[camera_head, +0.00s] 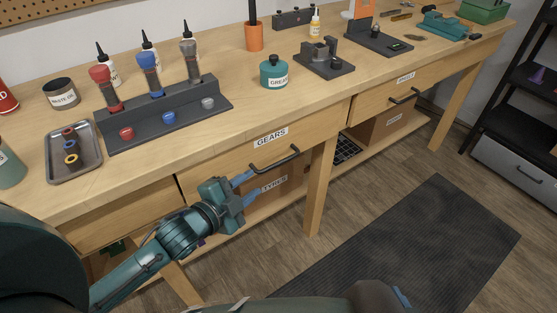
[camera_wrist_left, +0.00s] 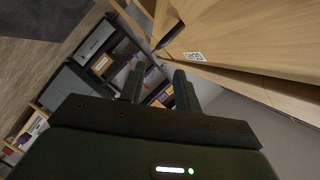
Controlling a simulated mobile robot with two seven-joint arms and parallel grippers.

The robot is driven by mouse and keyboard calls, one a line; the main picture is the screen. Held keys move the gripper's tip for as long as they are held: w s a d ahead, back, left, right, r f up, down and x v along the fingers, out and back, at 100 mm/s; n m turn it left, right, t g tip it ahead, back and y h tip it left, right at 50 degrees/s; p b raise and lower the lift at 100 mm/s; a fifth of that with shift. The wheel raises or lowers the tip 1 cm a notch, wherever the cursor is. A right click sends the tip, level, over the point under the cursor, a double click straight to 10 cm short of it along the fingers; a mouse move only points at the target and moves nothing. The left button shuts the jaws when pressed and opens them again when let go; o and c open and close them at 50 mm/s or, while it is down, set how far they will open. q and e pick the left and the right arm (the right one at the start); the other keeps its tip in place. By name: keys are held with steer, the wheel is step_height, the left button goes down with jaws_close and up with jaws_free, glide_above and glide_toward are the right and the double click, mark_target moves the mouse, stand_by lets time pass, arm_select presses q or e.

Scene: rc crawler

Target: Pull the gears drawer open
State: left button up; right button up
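The gears drawer (camera_head: 225,164) is a wooden front under the bench top, labelled GEARS, and it looks shut. Its dark bar handle (camera_head: 275,160) sits below the label; the wrist view shows a dark handle (camera_wrist_left: 170,35) beside a white label. My left gripper (camera_head: 250,187) is open and empty, in front of the drawer, left of and a little below the handle, apart from it. Its two fingers stand apart in the wrist view (camera_wrist_left: 160,90). At the bottom edge of the head view, a blue tip that seems to be my right gripper (camera_head: 402,296) shows; its fingers are mostly hidden.
A tyres box (camera_head: 285,185) stands on the shelf below the drawer. A bench leg (camera_head: 319,185) stands right of it. Another drawer (camera_head: 375,103) with a handle is farther right. The bench top holds a tool rack (camera_head: 165,125) and a tray (camera_head: 88,166). A dark mat (camera_head: 420,235) covers clear floor.

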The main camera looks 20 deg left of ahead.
mark_target(277, 165)
arm_select(q)
steer(key=b+x, duration=0.1)
steer(key=x, duration=1)
steer(key=shift+w, duration=0.1)
steer(key=shift+c, duration=0.2)
jaws_close()
